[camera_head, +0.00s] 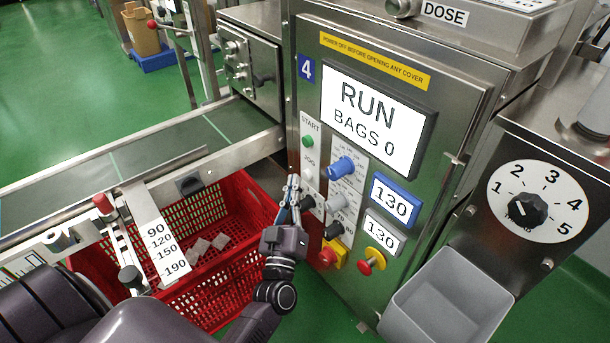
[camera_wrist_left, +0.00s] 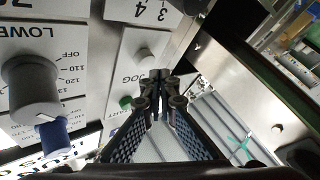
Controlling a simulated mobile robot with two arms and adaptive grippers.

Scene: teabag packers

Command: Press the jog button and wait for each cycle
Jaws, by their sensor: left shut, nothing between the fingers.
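The jog button (camera_head: 307,174) is a small pale round button under the JOG label on the machine's control panel, below the green start button (camera_head: 307,141). My left gripper (camera_head: 293,181) is shut and empty, its tips just left of the jog button and pointing up. In the left wrist view the panel appears upside down. There the jog button (camera_wrist_left: 145,55) is uncovered, just beyond the shut fingertips (camera_wrist_left: 160,82), with a visible gap in the picture. The machine's display (camera_head: 370,117) reads RUN, BAGS 0. My right gripper is not in view.
A red crate (camera_head: 265,205) with a few teabags (camera_head: 209,247) stands below left. Knobs, including a blue one (camera_head: 341,167), and a red stop button (camera_head: 371,261) sit close by. A grey bin (camera_head: 450,290) stands right. A conveyor (camera_head: 150,148) runs left.

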